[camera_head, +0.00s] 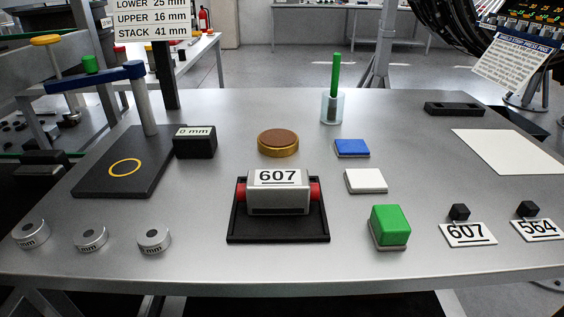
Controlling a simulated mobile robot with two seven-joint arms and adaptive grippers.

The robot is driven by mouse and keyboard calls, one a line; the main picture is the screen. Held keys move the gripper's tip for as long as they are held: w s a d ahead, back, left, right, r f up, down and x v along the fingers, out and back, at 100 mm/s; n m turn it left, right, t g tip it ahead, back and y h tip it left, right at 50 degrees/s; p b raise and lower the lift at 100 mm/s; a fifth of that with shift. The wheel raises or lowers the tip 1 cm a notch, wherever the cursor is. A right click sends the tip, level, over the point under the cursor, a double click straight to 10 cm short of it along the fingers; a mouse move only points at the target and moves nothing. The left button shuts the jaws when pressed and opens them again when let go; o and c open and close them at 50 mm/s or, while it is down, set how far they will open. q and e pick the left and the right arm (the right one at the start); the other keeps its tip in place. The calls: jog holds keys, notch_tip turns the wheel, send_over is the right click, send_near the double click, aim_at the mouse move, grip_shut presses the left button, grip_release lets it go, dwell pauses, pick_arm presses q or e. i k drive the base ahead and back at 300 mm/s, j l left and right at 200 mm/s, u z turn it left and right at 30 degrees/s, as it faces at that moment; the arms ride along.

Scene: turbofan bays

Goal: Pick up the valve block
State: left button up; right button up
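The valve block appears to be the grey metal block (278,199) labelled 607, with red caps on its left and right ends. It sits level in a shallow black tray (280,239) at the middle of the table. Its top and front face are clear of anything else. Neither of my grippers can be made out in the head view, and nothing touches the block.
The grey table (200,265) also bears a bronze disc (278,142), a green block (389,226), blue and white pads, a green stick in a clear cup (332,106) and several small weights. A blue-armed press (144,105) stands at left. Bare table lies in front of the tray.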

aim_at(288, 192)
jog(key=l+z, duration=0.5)
jog(key=l, duration=1)
